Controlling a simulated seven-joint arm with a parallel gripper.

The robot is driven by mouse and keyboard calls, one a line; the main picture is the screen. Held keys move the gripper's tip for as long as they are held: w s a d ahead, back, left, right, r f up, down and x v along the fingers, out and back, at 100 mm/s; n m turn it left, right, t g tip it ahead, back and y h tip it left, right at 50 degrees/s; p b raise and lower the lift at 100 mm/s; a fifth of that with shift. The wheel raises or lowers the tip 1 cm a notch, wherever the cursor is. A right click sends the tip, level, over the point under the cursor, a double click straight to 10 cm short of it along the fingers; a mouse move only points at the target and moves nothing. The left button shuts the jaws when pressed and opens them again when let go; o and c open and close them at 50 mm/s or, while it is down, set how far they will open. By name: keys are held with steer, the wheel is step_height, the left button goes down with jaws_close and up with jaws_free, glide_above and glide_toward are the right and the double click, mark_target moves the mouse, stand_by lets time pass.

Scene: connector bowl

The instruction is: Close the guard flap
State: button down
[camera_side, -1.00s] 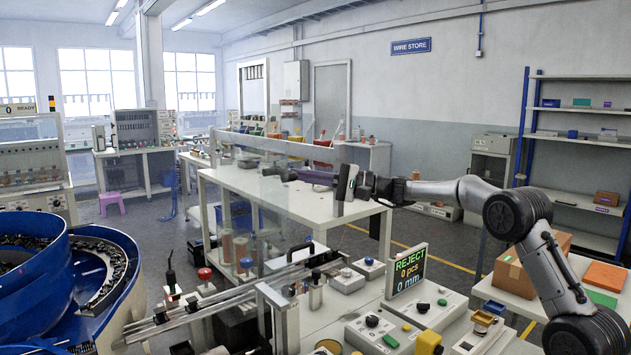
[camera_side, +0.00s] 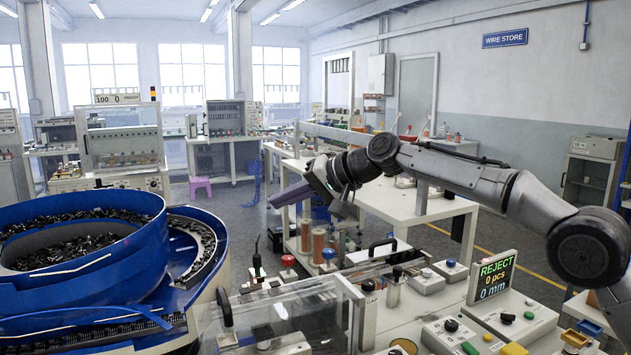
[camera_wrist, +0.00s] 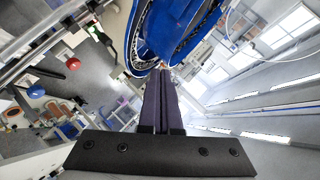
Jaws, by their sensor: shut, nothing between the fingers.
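The guard flap (camera_side: 290,312) is a clear panel in the side view, low over the feeder track at the front centre. It looks lowered, but I cannot tell whether it is fully seated. A black upright handle (camera_side: 225,306) stands at its left end. My gripper (camera_side: 272,201) is above and behind the flap, apart from it, with its purple fingers pointing left and down. In the wrist view the fingers (camera_wrist: 165,85) are together and empty, pointing towards the blue bowl. I cannot make out the flap in the wrist view.
The blue bowl feeder (camera_side: 75,225), full of dark parts, stands left of the flap. A REJECT display (camera_side: 492,277) and button boxes (camera_side: 450,330) are at the right. A black handle (camera_side: 383,246) and red knob (camera_side: 288,261) rise behind the flap. The space above the flap is free.

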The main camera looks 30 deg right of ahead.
mark_target(224, 296)
steer(key=a+f+n+h, duration=0.1)
steer(key=a+f+h, duration=0.1)
steer(key=a+f, duration=0.2)
steer(key=a+f+n+h, duration=0.1)
steer(key=a+f+h, duration=0.1)
steer(key=f, duration=0.3)
steer(key=a+f+n+h, duration=0.1)
steer(key=a+f, duration=0.4)
steer(key=shift+a+f+g+h, duration=0.25)
steer(key=shift+a+g+h, duration=0.1)
steer(key=shift+g+h, duration=0.05)
steer(key=shift+a+f+h, duration=0.15)
steer(key=shift+f, duration=0.4)
steer(key=shift+a+f+h, duration=0.15)
steer(key=shift+f, duration=0.4)
steer(key=shift+s+f, duration=0.1)
steer(key=shift+f, duration=0.1)
steer(key=shift+s, duration=0.1)
steer(key=w+r+v, duration=0.1)
steer(key=v, duration=1.3)
steer(key=shift+s, duration=0.2)
